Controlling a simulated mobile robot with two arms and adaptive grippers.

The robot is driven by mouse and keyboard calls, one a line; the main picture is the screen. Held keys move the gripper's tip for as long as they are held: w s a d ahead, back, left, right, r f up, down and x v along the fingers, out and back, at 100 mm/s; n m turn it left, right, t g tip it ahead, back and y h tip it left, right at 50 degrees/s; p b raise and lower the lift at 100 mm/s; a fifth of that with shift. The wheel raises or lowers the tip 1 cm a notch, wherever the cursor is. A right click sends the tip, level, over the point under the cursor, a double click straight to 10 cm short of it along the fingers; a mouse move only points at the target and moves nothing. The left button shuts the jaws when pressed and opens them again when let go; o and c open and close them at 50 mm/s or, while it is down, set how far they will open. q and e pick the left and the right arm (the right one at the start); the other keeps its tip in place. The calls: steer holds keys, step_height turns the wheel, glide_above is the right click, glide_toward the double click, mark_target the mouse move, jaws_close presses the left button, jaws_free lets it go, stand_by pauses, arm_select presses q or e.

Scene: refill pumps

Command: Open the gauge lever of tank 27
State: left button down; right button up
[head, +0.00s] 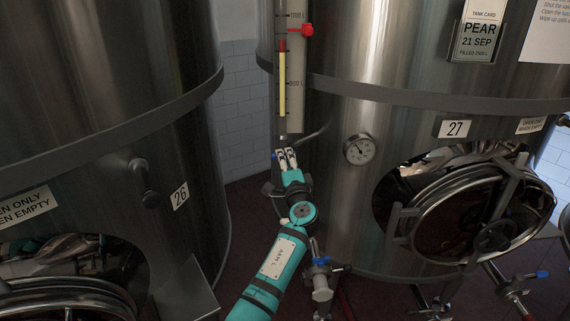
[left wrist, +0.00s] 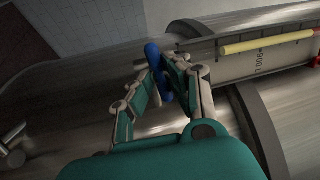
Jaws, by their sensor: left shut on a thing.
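Tank 27 (head: 345,220) is the steel tank on the right, with its number plate (head: 453,129) on the front. Its upright gauge (head: 296,100) has a yellow column and stands at the tank's left side. My left gripper (head: 287,155) is at the foot of the gauge. In the left wrist view, my left gripper (left wrist: 160,72) is shut on the blue gauge lever (left wrist: 154,58), which shows between the fingers. Only a small blue bit of the lever (head: 273,155) shows in the head view. The fingers hide part of the lever. My right gripper is not in view.
Tank 26 (head: 100,110) stands close on the left, with a narrow gap between the tanks. A round dial (head: 360,149) and an open round hatch door (head: 485,210) are on tank 27. A blue-handled valve (head: 322,262) sits low beside my arm.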

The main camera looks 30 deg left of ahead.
arm_select(q)
steer(key=shift+r+n+g+h+b, duration=0.1)
steer(key=shift+n+g+h+b, duration=0.3)
steer(key=shift+n+b, duration=2.2)
steer(key=shift+n+g+h+b, duration=0.2)
steer(key=shift+n+g+b, duration=0.4)
steer(key=shift+n+b, duration=1.95)
steer(key=shift+r+n+g+h+b, duration=0.1)
steer(key=shift+n+g+h+b, duration=0.3)
steer(key=shift+n+b, duration=2.2)
steer(key=shift+n+p, duration=0.8)
steer(key=shift+n, duration=0.15)
steer(key=c, duration=1.3)
jaws_free()
steer(key=shift+r, duration=0.1)
step_height(320, 180, up, 10)
steer(key=shift+f, duration=0.1)
